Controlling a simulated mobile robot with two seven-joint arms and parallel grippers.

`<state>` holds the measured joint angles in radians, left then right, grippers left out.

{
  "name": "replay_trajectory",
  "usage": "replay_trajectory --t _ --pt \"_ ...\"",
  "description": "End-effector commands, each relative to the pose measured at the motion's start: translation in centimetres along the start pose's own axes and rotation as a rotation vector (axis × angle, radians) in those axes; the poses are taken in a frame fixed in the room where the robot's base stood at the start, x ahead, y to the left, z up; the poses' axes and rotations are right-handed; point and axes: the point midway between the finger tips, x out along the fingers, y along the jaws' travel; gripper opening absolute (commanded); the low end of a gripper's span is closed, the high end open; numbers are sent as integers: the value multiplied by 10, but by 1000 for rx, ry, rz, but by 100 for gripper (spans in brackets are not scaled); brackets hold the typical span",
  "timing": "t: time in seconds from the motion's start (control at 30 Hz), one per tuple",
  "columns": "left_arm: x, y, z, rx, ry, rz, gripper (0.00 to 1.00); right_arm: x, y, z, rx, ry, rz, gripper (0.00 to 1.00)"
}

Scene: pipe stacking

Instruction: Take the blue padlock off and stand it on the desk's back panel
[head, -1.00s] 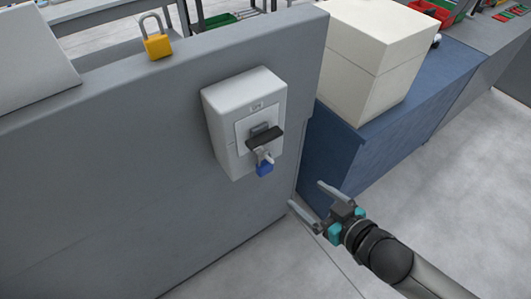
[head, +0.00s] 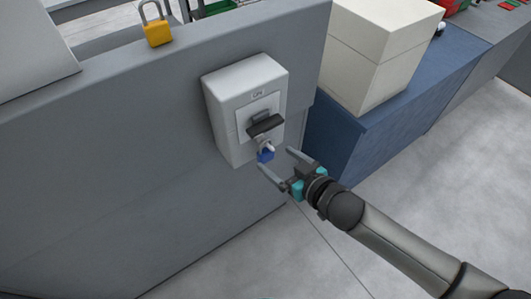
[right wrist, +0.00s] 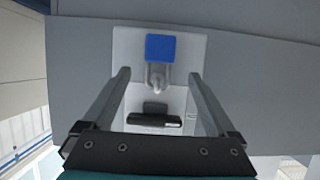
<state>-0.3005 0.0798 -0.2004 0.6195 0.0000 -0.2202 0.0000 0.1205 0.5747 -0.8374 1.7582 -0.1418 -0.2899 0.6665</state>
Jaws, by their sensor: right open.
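The blue padlock (head: 265,156) hangs by its shackle below the dark handle (head: 266,125) of a white switch box (head: 221,113) on the grey panel. In the right wrist view the padlock (right wrist: 160,48) shows as a blue block beyond the fingertips and between their lines. My right gripper (head: 277,163) is open and empty, just in front of and slightly below the padlock. I see no contact with the padlock. The desk's back panel (head: 190,48) has a flat top edge. A yellow padlock (head: 157,33) stands on that edge. My left gripper is not in view.
A cream box (head: 370,60) stands on a blue cabinet (head: 375,125) right of the panel, close to my right arm. The top edge between the yellow padlock and the panel's right end is clear. The floor below is open.

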Motion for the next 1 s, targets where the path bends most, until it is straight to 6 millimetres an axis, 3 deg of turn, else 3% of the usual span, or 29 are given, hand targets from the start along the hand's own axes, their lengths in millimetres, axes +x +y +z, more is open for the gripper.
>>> replay_trajectory --t 0.17,0.5,0.83,1.0 --pt "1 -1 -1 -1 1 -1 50 10 1 0 -2 1 1 92" --pt "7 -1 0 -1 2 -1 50 49 2 3 -1 1 1 92" --pt "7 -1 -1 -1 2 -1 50 54 1 3 -1 1 0 92" --pt "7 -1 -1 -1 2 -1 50 53 1 3 -1 1 0 76"
